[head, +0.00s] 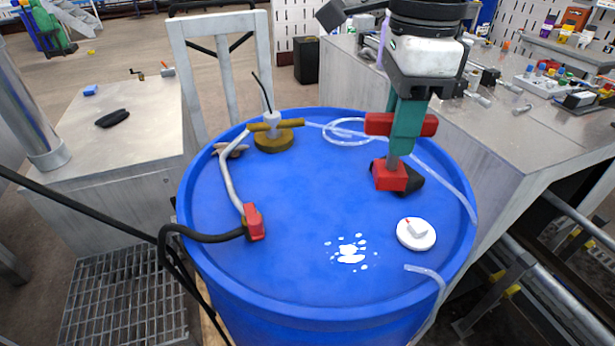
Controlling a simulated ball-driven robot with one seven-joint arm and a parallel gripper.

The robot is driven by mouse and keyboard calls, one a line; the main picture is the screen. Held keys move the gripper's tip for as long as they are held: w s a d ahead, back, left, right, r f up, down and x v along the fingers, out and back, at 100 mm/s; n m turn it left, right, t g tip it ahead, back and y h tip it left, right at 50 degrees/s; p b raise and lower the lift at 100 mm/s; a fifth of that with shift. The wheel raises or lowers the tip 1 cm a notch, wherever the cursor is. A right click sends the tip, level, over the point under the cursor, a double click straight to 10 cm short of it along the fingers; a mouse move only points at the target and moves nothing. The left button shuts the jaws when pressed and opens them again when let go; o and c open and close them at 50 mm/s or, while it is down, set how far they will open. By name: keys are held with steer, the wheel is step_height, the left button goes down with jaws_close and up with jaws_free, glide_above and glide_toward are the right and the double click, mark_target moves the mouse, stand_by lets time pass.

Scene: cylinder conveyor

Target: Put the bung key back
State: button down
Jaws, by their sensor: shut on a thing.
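My gripper (405,140), with teal fingers, is shut on the red crossbar of the bung key (375,124). The key hangs upright below it, with a short grey shaft and a red block-shaped foot. The foot is low over the far right part of the blue drum's (285,195) top. I cannot tell whether it touches the drum. A dark patch shows beside and behind the foot; I cannot tell whether it is a shadow or an object. A round white cap (416,235) with a raised block lies on the drum top, nearer and to the right.
A brass-coloured fitting (274,138) stands at the drum's far left, near a grey hose (229,180) with a red end piece (253,221). White spots and clear tubing lie on the drum top. Metal benches flank the drum; the left one (150,150) is mostly bare.

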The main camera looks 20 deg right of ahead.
steer(key=shift+w+a+f+p, duration=0.5)
steer(key=shift+w+a+f, duration=0.1)
steer(key=shift+w+f, duration=1.5)
steer(key=shift+w+a+f+p, duration=0.55)
steer(key=shift+w+a+f, duration=0.05)
steer(key=shift+w+f, duration=1.45)
steer(key=shift+w+a+f+p, duration=0.5)
steer(key=shift+w+a+f, duration=0.1)
steer(key=shift+w+f, duration=1.5)
steer(key=shift+s, duration=0.1)
steer(key=shift+f, duration=0.2)
steer(key=c, duration=1)
jaws_free()
steer(key=shift+o, duration=0.2)
step_height(320, 180, up, 12)
steer(key=b, duration=0.1)
steer(key=shift+r, duration=0.2)
